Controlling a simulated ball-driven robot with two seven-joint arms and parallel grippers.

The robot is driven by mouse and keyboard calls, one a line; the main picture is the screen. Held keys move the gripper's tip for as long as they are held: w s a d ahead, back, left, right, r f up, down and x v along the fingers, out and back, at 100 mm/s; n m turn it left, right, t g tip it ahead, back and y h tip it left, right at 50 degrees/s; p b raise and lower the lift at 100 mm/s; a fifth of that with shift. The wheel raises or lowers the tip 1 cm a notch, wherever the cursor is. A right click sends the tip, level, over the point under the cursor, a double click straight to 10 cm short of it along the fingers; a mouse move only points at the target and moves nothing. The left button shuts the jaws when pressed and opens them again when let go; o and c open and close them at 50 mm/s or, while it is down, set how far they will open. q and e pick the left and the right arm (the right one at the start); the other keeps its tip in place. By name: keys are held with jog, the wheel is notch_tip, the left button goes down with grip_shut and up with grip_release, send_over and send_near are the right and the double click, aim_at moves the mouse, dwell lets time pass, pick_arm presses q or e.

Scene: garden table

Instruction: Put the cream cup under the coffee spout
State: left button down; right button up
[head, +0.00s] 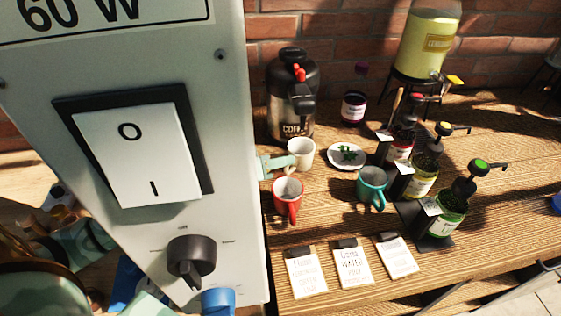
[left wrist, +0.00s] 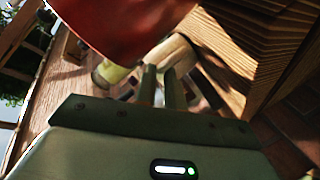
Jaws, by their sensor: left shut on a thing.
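The cream cup (head: 301,152) is just in front of the black and steel coffee pot (head: 292,112), below its spout in the head view. I cannot tell whether it is exactly beneath the spout or touching the table. My left gripper (head: 283,166) reaches in from the left and is shut on the cup's left side. In the left wrist view my fingers (left wrist: 161,88) close at the pale cup (left wrist: 171,55). The rest of my left arm is hidden behind a panel. My right gripper is not in view.
A big grey panel (head: 225,130) with a rocker switch blocks the left. A red cup (head: 288,198) stands close in front; a teal cup (head: 372,184) and a small plate (head: 335,163) are to the right. Several pump bottles (head: 441,216) stand farther right. Cards (head: 353,265) lie in front.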

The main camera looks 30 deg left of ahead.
pick_arm(q)
jog(key=shift+f, duration=0.1)
jog(key=c, duration=1.5)
grip_release()
jog(key=p+v, duration=0.3)
jog(key=v, duration=0.9)
